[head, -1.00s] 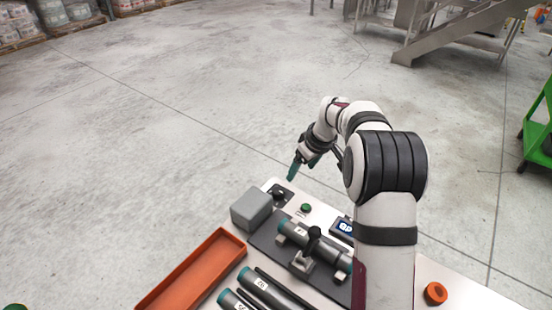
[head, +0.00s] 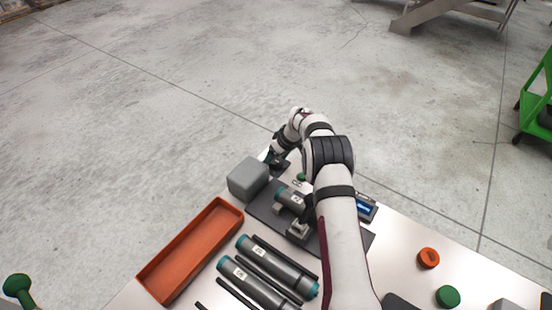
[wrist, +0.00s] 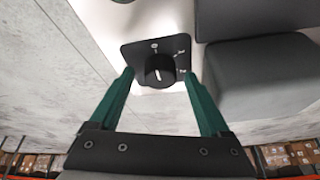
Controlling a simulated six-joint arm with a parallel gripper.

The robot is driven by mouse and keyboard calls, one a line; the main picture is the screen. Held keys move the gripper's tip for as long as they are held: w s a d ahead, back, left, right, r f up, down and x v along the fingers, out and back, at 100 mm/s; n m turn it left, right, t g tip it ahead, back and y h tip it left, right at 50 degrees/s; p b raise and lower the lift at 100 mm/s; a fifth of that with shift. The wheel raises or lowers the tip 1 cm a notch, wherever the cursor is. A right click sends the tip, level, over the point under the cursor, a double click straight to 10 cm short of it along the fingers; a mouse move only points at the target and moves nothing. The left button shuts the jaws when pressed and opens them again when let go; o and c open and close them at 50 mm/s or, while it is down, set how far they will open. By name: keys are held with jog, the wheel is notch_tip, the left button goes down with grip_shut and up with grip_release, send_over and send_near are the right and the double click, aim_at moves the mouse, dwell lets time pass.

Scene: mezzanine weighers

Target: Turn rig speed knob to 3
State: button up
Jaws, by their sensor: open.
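The rig speed knob (wrist: 160,67) is a black round knob with a white pointer line on a dark square plate (wrist: 135,52) in the wrist view. White marks are printed on the plate around it, too small to read surely. My gripper (wrist: 158,74) is open, its two green fingers apart with one on each side of the knob. I cannot tell whether either finger touches it. In the head view my gripper (head: 276,162) is down at the far corner of the bench, and the knob is mostly hidden behind it.
A grey box (head: 248,178) stands close beside the knob plate. A clamp fixture holding a grey tube (head: 291,197), an orange tray (head: 190,250) and labelled tubes (head: 268,262) lie nearer. A small display (head: 366,207) and an orange knob (head: 428,258) are to the right.

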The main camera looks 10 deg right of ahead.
grip_shut()
dwell(0.4)
jog(key=shift+s+a+m+t+h, duration=0.15)
jog(key=shift+m+h, duration=0.25)
jog(key=shift+m, duration=0.75)
jog(key=shift+w+a+m+t+h, duration=0.15)
jog(key=shift+m+h, duration=0.25)
jog(key=shift+m, duration=0.75)
jog(key=shift+s+m+h, duration=0.1)
jog(key=shift+m+h, duration=0.45)
jog(key=shift+m, duration=0.75)
jog(key=shift+m+h, duration=0.55)
jog(key=shift+m, duration=0.75)
jog(key=shift+a+m+g+h, duration=0.15)
jog(key=shift+m+h, duration=0.25)
jog(key=shift+m, duration=0.85)
jog(key=shift+m+g+h, duration=0.25)
jog(key=shift+m+h, duration=0.15)
jog(key=shift+m, duration=0.85)
jog(key=shift+m+g+h, duration=0.4)
jog(key=shift+m, duration=0.8)
jog(key=shift+a+m+g, duration=0.1)
jog(key=shift+m+g, duration=0.2)
jog(key=shift+m, duration=0.7)
